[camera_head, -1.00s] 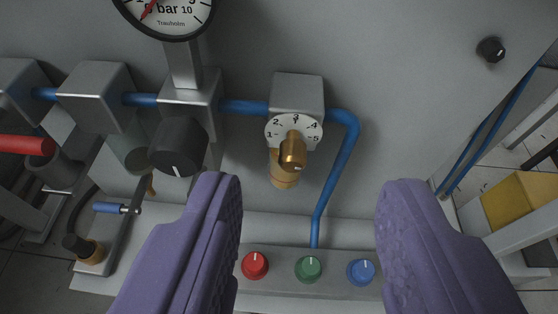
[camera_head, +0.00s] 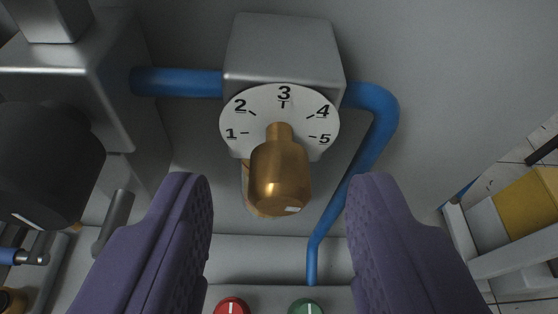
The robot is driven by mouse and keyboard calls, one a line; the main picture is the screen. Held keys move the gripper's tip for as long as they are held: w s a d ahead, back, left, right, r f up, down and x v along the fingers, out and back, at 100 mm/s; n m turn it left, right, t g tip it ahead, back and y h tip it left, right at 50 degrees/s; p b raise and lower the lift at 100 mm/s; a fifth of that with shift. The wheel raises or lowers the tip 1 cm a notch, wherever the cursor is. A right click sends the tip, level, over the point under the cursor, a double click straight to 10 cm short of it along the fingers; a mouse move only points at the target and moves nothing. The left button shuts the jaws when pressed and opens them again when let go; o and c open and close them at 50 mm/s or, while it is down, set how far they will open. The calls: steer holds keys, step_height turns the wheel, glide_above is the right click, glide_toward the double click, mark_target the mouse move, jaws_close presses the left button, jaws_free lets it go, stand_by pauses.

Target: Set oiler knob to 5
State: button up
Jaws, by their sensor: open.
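The brass oiler knob (camera_head: 279,177) sticks out toward me in front of a white dial (camera_head: 232,116) marked 1 to 5. The dial sits on the lower front of a grey metal block (camera_head: 283,50). A small white mark shows near the knob's lower right edge; I cannot tell which number the knob points at. My gripper (camera_head: 276,190) is open, with one purple finger to the left of the knob and the other to the right. Both fingers appear apart from the knob, with a wider gap on the right.
A black knob (camera_head: 45,165) and a grey block (camera_head: 75,75) are close on the left. A blue pipe (camera_head: 375,140) bends down on the right of the dial. A red knob (camera_head: 232,306) and a green knob (camera_head: 305,307) are at the bottom. A yellow box (camera_head: 530,195) is far right.

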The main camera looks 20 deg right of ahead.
steer(key=shift+w, duration=0.2)
jaws_close()
steer(key=shift+d, duration=0.1)
steer(key=m+y, duration=0.1)
steer(key=m, duration=0.1)
steer(key=m+y, duration=0.1)
steer(key=shift+s+d+f+m+t+y, duration=0.1)
steer(key=shift+s+d+m+t+y, duration=0.05)
steer(key=shift+d+m+t+y, duration=0.15)
steer(key=m, duration=0.1)
steer(key=m+t+y, duration=0.1)
steer(key=m, duration=0.1)
steer(key=shift+d+f+y, duration=0.15)
steer(key=shift+y, duration=0.15)
steer(key=m, duration=0.1)
steer(key=m+t+y, duration=0.1)
steer(key=m, duration=0.1)
steer(key=m+t, duration=0.1)
steer(key=shift+s+d+f, duration=0.1)
steer(key=shift+f, duration=0.2)
steer(key=shift+f+m+t+y, duration=0.1)
steer(key=shift+m+t+y, duration=0.25)
steer(key=shift+m, duration=0.75)
steer(key=shift+f+m+t+y, duration=0.15)
steer(key=shift+m+t, duration=0.3)
steer(key=shift+m, duration=0.65)
